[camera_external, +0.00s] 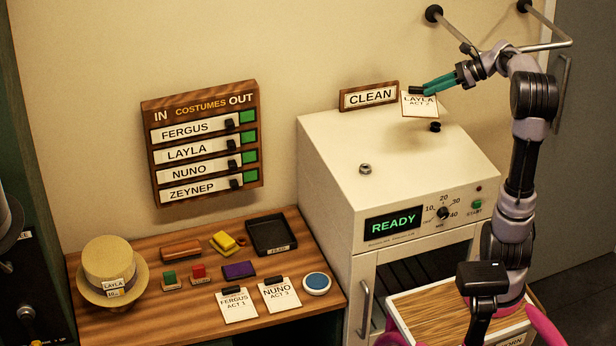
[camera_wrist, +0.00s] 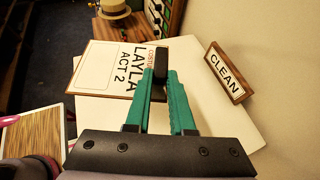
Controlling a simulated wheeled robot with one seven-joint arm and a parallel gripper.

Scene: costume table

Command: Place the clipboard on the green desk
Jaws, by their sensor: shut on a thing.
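My gripper (camera_external: 432,87) has teal fingers and is shut on the black clip of a small clipboard marked LAYLA ACT 2 (camera_external: 419,105). It holds the clipboard above the rear of the cream cabinet (camera_external: 330,150), near the CLEAN sign. In the wrist view the clipboard (camera_wrist: 108,72) extends left from the fingertips, its printed face visible. Two similar clipboards, marked FERGUS ACT 1 (camera_external: 237,308) and NUNO (camera_external: 281,297), lie at the front of a brown wooden desk (camera_external: 205,318). No green desktop shows in either view.
The wooden desk also holds a straw hat (camera_external: 110,267), stamps, a purple pad (camera_external: 239,271), a black tray (camera_external: 272,235) and a blue round pad (camera_external: 317,282). The CLEAN sign (camera_external: 370,96) and small knobs stand on the cabinet. A costumes board (camera_external: 202,141) hangs on the wall.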

